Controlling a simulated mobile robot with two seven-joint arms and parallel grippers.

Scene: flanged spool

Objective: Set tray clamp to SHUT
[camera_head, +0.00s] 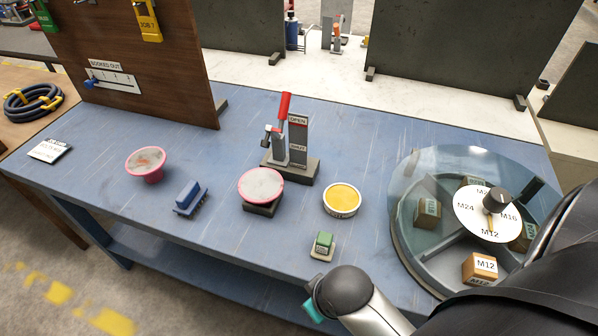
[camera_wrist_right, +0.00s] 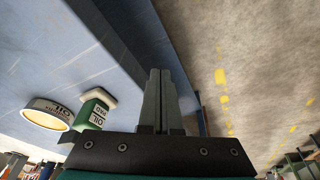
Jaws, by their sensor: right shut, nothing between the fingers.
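The tray clamp (camera_head: 290,150) stands on a dark base near the back middle of the blue bench. The handle's tip is level with or above the OPEN mark. A pink-rimmed round piece (camera_head: 261,185) sits on a dark block just in front of the clamp. My right gripper is shut and empty; its fingers (camera_wrist_right: 160,100) lie together in the wrist view, near the bench's front edge and well away from the clamp. My left gripper is not in view.
A yellow-topped tin (camera_head: 342,198) and a green block (camera_head: 323,244) stand between my right arm and the clamp. A blue brush (camera_head: 188,198) and a pink-rimmed bowl (camera_head: 150,170) are left. A clear-covered round sorter (camera_head: 405,240) fills the right. A wooden board (camera_head: 150,60) stands at back left.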

